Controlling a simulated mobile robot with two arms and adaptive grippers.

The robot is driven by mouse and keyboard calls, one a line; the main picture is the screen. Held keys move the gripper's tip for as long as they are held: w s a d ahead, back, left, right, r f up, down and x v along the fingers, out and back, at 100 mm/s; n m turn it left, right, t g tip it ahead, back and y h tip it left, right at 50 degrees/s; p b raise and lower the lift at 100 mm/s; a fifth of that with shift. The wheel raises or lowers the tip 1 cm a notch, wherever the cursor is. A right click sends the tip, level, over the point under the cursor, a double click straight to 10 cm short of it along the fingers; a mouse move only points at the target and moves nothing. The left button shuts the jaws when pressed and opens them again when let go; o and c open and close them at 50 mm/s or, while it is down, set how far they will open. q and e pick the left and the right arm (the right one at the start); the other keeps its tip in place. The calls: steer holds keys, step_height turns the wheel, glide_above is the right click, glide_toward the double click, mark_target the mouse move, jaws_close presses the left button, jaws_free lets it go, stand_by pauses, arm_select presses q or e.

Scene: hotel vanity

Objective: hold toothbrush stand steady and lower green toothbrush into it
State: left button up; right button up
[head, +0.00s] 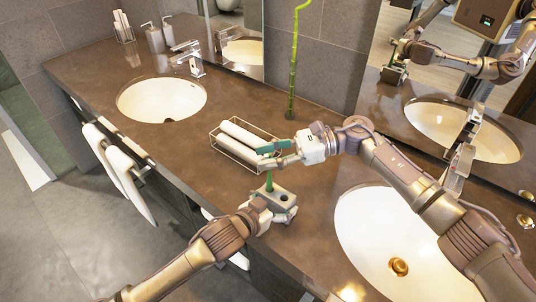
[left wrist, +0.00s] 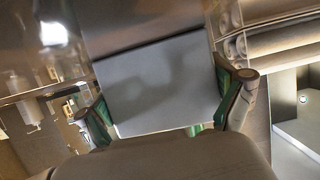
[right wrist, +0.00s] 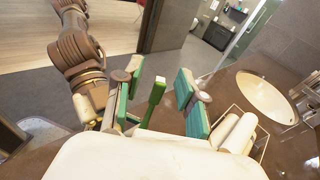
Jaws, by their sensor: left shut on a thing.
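The toothbrush stand (head: 285,199) is a small grey block with holes in its top, on the brown counter near its front edge. My left gripper (head: 266,209) is shut on it; its grey face (left wrist: 160,85) fills the space between the green pads in the left wrist view. The green toothbrush (head: 269,181) stands roughly upright at the stand's left side, its lower end apparently in a hole. My right gripper (head: 273,154) is just above, its fingers apart. In the right wrist view the toothbrush (right wrist: 155,98) is between the pads with gaps either side.
A wire basket (head: 236,151) with rolled white towels lies just behind the right gripper. Sinks are at the left (head: 160,99) and the right (head: 372,235). A green bamboo stalk (head: 292,75) stands at the back by the mirror.

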steer(key=v, duration=1.2)
steer(key=shift+w, duration=0.1)
arm_select(q)
steer(key=o, duration=0.9)
steer(key=shift+o, duration=0.2)
